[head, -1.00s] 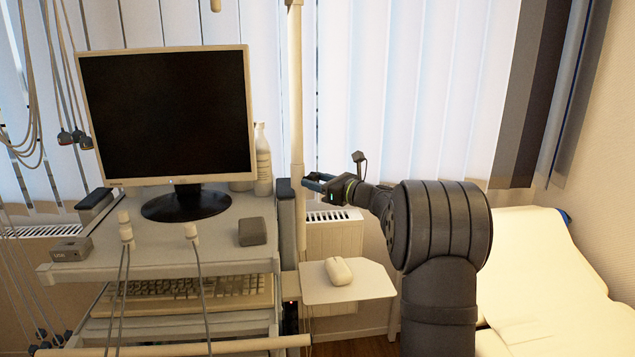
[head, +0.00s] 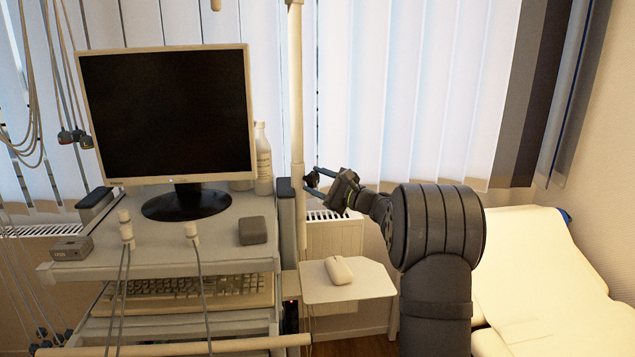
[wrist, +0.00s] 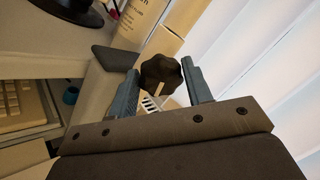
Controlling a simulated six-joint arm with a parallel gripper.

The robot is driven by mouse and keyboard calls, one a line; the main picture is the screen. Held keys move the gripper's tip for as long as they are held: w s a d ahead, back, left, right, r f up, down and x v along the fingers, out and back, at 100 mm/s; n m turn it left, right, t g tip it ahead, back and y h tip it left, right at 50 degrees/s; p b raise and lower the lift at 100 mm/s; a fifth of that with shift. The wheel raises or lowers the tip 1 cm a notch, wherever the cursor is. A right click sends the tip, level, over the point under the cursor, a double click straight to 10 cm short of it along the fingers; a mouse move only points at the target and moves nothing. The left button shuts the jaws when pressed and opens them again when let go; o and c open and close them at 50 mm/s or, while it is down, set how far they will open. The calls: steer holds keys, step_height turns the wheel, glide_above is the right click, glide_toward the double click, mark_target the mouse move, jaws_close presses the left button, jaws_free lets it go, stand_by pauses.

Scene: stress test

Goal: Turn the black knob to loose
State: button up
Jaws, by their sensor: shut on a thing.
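The black knob (wrist: 161,71) is a dark, lobed grip on the side of the pale upright pole (head: 297,120). In the wrist view it sits between the two blue-grey fingers of my gripper (wrist: 160,86), which are shut on it. In the head view my gripper (head: 313,182) reaches in from the right to the pole, just above the cart's top shelf level. The knob (head: 312,179) shows there as a small dark shape between the fingers. I cannot read any marking on the knob.
Left of the pole, a cart (head: 160,262) carries a monitor (head: 168,115), a white bottle (head: 263,160) and a small dark box (head: 252,231). A small shelf (head: 365,285) with a white mouse (head: 339,271) lies below my gripper. Blinds and a radiator are behind.

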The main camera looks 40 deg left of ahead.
steer(key=n, duration=0.2)
steer(key=n+g, duration=0.1)
steer(key=n, duration=0.2)
steer(key=shift+f+n, duration=0.2)
steer(key=shift+n, duration=0.1)
stand_by(0.5)
steer(key=o, duration=0.9)
steer(key=shift+o, duration=0.2)
steer(key=w+d+f, duration=0.1)
steer(key=d, duration=0.7)
steer(key=d+f, duration=0.1)
steer(key=d, duration=0.8)
steer(key=shift+w+f, duration=0.3)
steer(key=shift+w, duration=0.1)
steer(key=a+r, duration=0.1)
steer(key=a, duration=0.4)
steer(key=s+a+r, duration=0.1)
steer(key=a, duration=1.1)
steer(key=shift+s+r, duration=0.35)
steer(key=shift+r, duration=0.05)
steer(key=shift+d, duration=0.15)
